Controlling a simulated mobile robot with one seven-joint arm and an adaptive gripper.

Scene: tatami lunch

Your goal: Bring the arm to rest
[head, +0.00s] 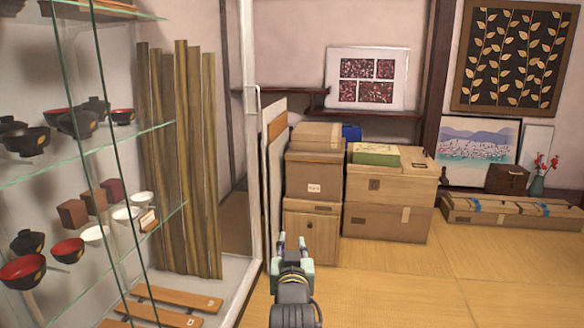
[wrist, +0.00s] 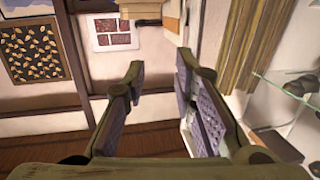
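My gripper (head: 292,246) shows in the lower middle of the head view, at the end of my arm, in front of the stacked boxes. In the wrist view my gripper (wrist: 158,80) has its two fingers spread apart, with nothing between them. It is open and empty, and touches nothing that I can see. Most of my arm is out of view below the head picture.
A glass display case (head: 120,150) with bowls on its shelves stands close at left. Stacked wooden boxes (head: 388,190) stand ahead, beside long low boxes (head: 510,213) at right. The tatami floor (head: 450,280) at lower right is clear.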

